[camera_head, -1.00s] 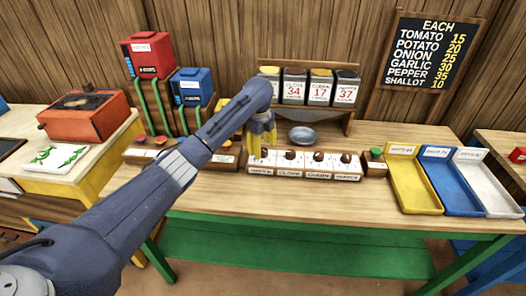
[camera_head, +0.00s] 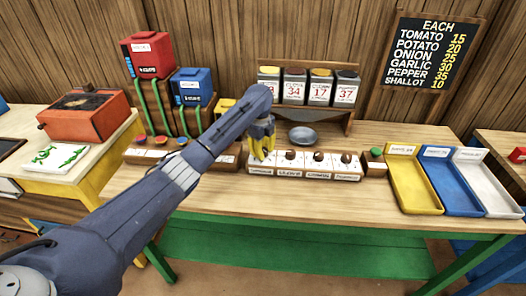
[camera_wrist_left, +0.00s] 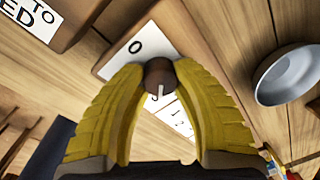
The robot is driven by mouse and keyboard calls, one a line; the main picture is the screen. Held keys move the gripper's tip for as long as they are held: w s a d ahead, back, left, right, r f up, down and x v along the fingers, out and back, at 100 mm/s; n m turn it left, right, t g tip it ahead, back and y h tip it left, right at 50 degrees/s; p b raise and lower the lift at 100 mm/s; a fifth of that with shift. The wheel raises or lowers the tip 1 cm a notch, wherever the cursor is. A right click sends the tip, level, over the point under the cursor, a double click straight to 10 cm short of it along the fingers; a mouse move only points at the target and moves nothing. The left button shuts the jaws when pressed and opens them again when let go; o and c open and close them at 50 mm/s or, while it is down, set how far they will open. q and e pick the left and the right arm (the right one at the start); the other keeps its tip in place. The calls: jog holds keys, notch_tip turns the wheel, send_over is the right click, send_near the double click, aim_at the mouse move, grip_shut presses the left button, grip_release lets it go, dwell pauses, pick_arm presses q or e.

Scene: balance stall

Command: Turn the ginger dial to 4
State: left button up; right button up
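A row of brown dials on a white-faced panel (camera_head: 346,171) stands on the table. The leftmost dial, whose label is too small to read surely and which I take as ginger, is hidden behind my left gripper (camera_head: 262,155) in the head view. In the left wrist view its round brown knob (camera_wrist_left: 159,72) sits between the yellow fingertips of my left gripper (camera_wrist_left: 158,75), which appear to touch it on both sides. A "0" and part of a scale show on the white face beside it. My right gripper is out of view.
Spice canisters (camera_head: 320,88) stand on a rack behind the dials. A grey-blue dish (camera_head: 303,135) lies just behind the panel. A green button (camera_head: 376,153) on a wooden block is to the right, then yellow (camera_head: 413,185), blue and white trays.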

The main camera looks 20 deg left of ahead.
pick_arm(q)
grip_shut()
jog(key=shift+n, duration=0.3)
jog(key=n, duration=0.4)
jog(key=shift+d+n+y, duration=0.15)
jog(key=shift+n+y, duration=0.15)
jog(key=shift+n, duration=1.8)
jog(key=shift+f, duration=0.1)
jog(key=o, duration=0.8)
grip_release()
